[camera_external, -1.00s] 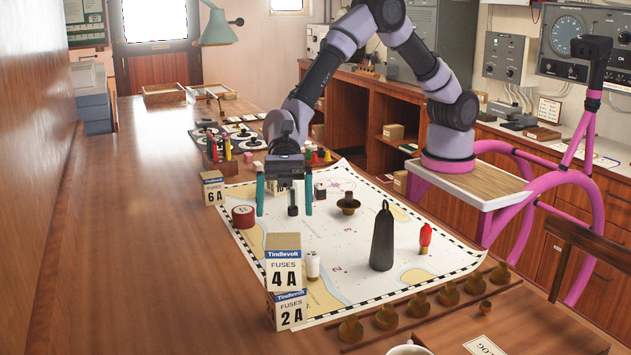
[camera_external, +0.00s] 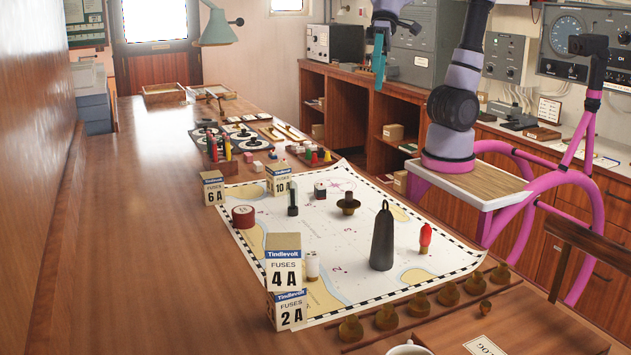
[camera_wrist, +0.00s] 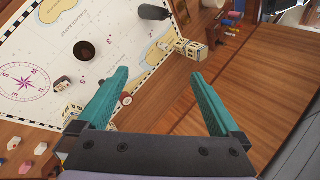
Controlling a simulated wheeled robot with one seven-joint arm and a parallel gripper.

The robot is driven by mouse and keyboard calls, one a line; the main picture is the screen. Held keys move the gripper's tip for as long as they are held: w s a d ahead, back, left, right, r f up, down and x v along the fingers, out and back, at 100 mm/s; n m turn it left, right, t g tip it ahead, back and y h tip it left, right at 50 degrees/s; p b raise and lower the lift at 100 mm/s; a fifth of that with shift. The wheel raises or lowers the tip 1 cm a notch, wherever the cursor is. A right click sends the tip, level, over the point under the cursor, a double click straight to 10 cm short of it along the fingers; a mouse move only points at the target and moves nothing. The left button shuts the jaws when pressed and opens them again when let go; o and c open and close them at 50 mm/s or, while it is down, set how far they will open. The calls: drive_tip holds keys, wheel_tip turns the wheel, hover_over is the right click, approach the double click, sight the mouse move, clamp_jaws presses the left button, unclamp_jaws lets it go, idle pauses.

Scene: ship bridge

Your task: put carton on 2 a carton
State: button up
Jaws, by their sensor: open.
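The 2 A carton (camera_external: 289,310) stands on the table at the chart's near left edge. The 4 A carton (camera_external: 283,268) rests upright on top of it. In the wrist view a carton stack (camera_wrist: 191,48) shows beside the chart, its labels too small to read. The 6 A carton (camera_external: 213,189) and the 10 A carton (camera_external: 279,182) stand farther back. My gripper (camera_external: 379,72) is raised at the upper right, well away from the stacked cartons. In the wrist view its teal fingers (camera_wrist: 158,92) are spread, with nothing between them.
Several brass pieces line the near edge. The table's left side is clear.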

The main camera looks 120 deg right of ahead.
drive_tip(key=s+d+f+n+t+h, duration=0.1)
drive_tip(key=s+d+n+t+h, duration=0.1)
drive_tip(key=s+d, duration=0.6)
drive_tip(key=s+n+h, duration=0.1)
drive_tip(key=s, duration=0.2)
drive_tip(key=shift+s+d+n+h, duration=0.15)
drive_tip(key=shift+s+n+h, duration=0.15)
drive_tip(key=shift+s+n, duration=0.1)
